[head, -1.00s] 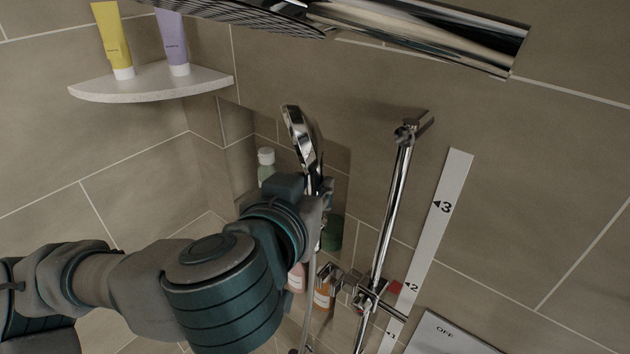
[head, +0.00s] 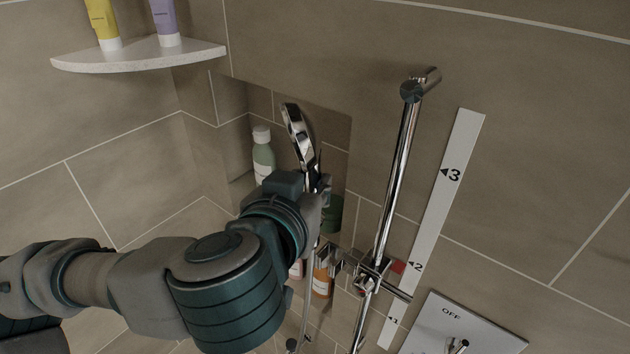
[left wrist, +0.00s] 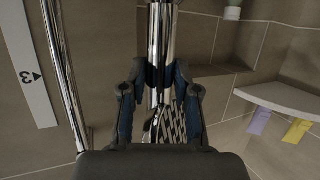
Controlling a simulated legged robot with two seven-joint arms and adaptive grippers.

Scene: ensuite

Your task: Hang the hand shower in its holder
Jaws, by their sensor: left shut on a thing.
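The chrome hand shower (head: 298,130) is upright and slightly tilted, with its head above my left gripper (head: 318,188). My left gripper is shut on its handle, which also shows between the fingers in the left wrist view (left wrist: 160,45). The holder (head: 368,274) is a chrome slider with a cradle arm reaching left, on the riser rail (head: 397,180). In the head view the gripper and hand shower appear above and left of the holder, apart from the rail. The gripper hides part of the handle. My right gripper is not in view.
A corner shelf (head: 135,57) with yellow and purple tubes is at upper left. A recess behind the hand shower holds a green bottle (head: 263,155) and an orange one (head: 322,282). A numbered strip (head: 440,215) and an OFF plate (head: 462,328) lie right of the rail.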

